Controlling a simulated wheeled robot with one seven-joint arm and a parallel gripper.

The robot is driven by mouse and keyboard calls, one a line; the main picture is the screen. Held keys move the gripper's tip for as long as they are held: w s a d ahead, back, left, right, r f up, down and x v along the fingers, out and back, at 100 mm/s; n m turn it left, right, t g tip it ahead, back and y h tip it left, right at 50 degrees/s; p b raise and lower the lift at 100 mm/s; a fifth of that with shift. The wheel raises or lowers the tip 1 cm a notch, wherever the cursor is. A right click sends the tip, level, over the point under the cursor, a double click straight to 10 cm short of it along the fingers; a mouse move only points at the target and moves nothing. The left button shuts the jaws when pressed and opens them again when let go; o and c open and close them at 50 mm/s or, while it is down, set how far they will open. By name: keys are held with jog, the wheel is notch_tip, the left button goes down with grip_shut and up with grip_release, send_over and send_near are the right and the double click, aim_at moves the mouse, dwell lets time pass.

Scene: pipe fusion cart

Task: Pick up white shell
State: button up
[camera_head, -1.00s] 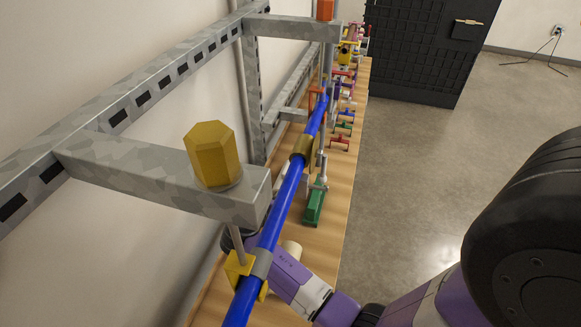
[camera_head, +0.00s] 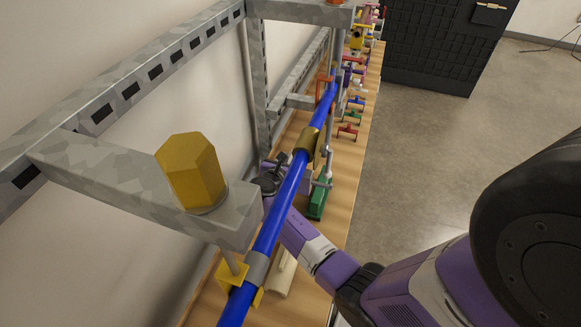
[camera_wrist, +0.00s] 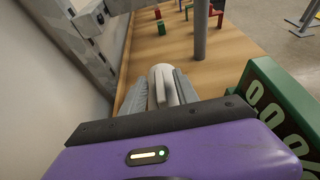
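In the wrist view, a rounded white shell (camera_wrist: 163,84) with a raised ridge lies between the two grey fingers of my gripper (camera_wrist: 160,92). The fingers are apart, one on each side of it. I cannot tell whether they touch it. In the head view, my gripper (camera_head: 270,181) is low behind the blue pipe (camera_head: 291,190), left of a green block (camera_head: 318,200). The shell at the fingers is hidden or too small to make out there. A cream piece (camera_head: 283,276) lies on the bench behind my wrist, partly covered by my arm and the pipe.
A grey frame with a yellow hexagonal knob (camera_head: 190,170) overhangs the left. The green block (camera_wrist: 285,110) is close right of my gripper. Several coloured clamps (camera_head: 347,131) lie farther along.

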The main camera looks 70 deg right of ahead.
aim_at(290, 158)
jog(key=shift+d, duration=0.2)
grip_shut()
dwell(0.3)
jog(key=shift+r, duration=0.6)
notch_tip(290, 158, up, 2)
jog(key=shift+r, duration=0.15)
jog(key=a, duration=1.2)
jog(key=s+a, duration=0.1)
jog(key=a, duration=0.5)
jog(key=shift+s+b, duration=0.1)
jog(key=shift+b, duration=0.3)
